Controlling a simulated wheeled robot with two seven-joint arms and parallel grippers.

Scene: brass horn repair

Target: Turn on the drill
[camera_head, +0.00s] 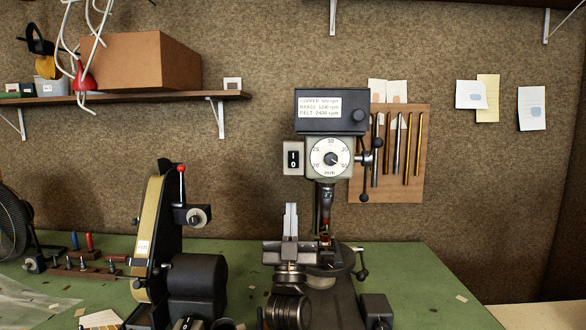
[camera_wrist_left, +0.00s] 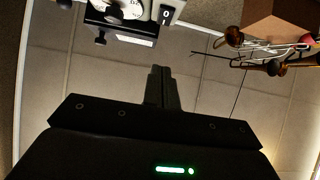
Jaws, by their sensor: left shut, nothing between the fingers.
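The drill is a grey drill press (camera_head: 345,125) with a speed label on its top box and a round dial on its front. A white-edged switch box (camera_head: 293,158) with a black rocker switch sits on the left side of its head. The switch also shows at the top of the left wrist view (camera_wrist_left: 166,16). My left gripper (camera_head: 291,208) is shut and empty, fingers pointing up, below the switch box and apart from it. Its shut fingers also show in the left wrist view (camera_wrist_left: 160,72). My right gripper is not in view.
A belt sander (camera_head: 190,280) stands left of the drill on the green bench (camera_head: 430,275). A board of metal rods (camera_head: 418,190) hangs behind the drill to the right. A shelf (camera_head: 150,97) with a cardboard box (camera_head: 135,62) is upper left. The bench's right side is mostly clear.

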